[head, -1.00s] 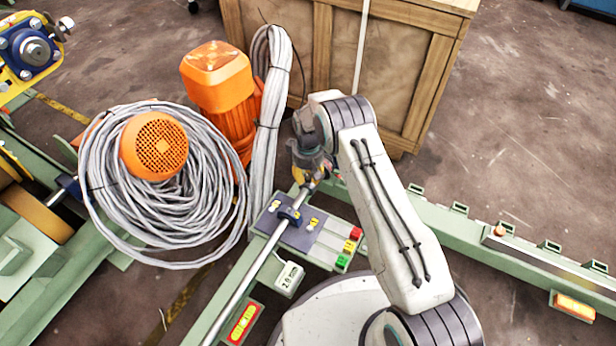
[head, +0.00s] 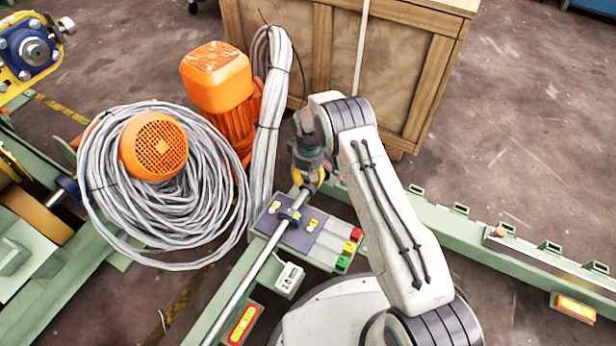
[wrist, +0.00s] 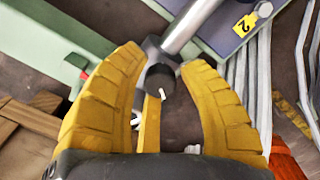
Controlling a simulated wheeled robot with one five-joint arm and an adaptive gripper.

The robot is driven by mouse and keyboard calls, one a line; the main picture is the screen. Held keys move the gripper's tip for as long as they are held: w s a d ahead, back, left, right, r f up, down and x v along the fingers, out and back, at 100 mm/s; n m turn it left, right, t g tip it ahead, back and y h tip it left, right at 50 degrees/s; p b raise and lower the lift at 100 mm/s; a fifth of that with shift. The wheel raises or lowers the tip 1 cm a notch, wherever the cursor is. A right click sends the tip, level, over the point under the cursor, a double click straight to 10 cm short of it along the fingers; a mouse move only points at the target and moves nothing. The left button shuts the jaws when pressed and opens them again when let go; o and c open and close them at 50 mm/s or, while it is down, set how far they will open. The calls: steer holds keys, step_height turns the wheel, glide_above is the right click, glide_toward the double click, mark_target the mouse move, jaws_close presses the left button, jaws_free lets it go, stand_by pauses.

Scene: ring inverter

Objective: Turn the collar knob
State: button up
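A dark round knob (wrist: 160,82) with a short white mark sits on a dark collar block (wrist: 152,52) at the end of a metal rod (wrist: 192,24). In the wrist view my gripper (wrist: 163,58) is open, its yellow fingers on both sides of the knob. The right finger stands apart from it; the left is close, and contact cannot be told. In the head view my gripper (head: 311,183) is at the far end of the rod (head: 246,280), and hides the knob there. A dark blue ring (head: 290,215) sits around the rod over a plate with yellow number tags.
A wooden crate (head: 425,90) stands just behind my gripper. A grey cable coil (head: 200,222) and orange motors (head: 217,80) are to its left. Open floor is at right.

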steer(key=o, duration=0.3)
steer(key=shift+r, duration=0.1)
steer(key=shift+w+r, duration=0.1)
steer(key=shift+r, duration=0.05)
step_height(320, 180, up, 12)
stand_by(0.6)
steer(key=shift+f, duration=0.2)
